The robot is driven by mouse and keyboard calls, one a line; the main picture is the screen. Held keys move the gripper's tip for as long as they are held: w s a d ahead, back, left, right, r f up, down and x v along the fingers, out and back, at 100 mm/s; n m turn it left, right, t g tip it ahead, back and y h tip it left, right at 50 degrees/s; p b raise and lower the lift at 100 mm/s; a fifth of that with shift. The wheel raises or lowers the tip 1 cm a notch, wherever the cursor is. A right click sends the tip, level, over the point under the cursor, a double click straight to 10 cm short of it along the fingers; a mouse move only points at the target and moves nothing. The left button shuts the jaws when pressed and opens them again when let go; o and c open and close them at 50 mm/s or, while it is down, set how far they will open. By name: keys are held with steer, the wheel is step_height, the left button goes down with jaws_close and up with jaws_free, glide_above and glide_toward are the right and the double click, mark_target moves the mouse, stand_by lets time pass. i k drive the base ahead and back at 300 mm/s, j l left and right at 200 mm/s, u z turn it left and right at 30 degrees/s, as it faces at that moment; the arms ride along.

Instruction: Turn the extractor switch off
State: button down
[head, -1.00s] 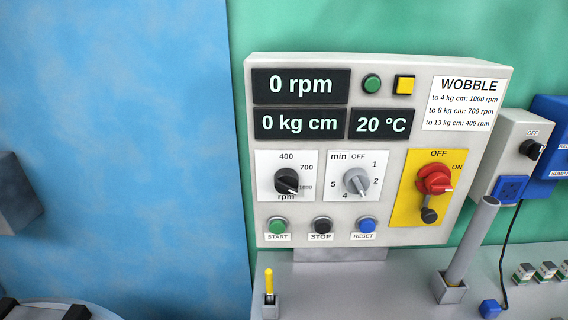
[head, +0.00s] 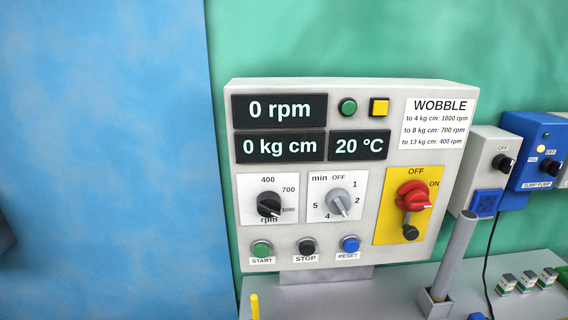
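A light grey control panel (head: 300,92) stands against the green wall. At its right side is a red rotary switch (head: 412,196) on a yellow plate (head: 386,232), marked OFF at the top and ON at the right. Its red handle points to the right, on the ON side, not up at OFF. A dark round-ended piece (head: 410,233) hangs just below the handle. No label reading "extractor" can be made out. The displays read 0 rpm (head: 280,110), 0 kg cm (head: 280,147) and 20 °C (head: 360,146). My gripper is not in view.
Right of the panel are a grey box (head: 484,148) with a black knob (head: 502,162) and a blue sump pump box (head: 524,124). A grey upright tube (head: 460,250) stands on the bench (head: 390,290) close before the panel. A yellow-topped stick (head: 254,304) is at lower left.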

mark_target(417, 193)
steer(key=l+z, duration=0.2)
steer(key=z, duration=0.15)
steer(key=i+l+z, duration=0.1)
steer(key=z, duration=0.25)
steer(key=i+l+z, duration=0.1)
steer(key=l+z, duration=0.25)
steer(key=j, duration=0.1)
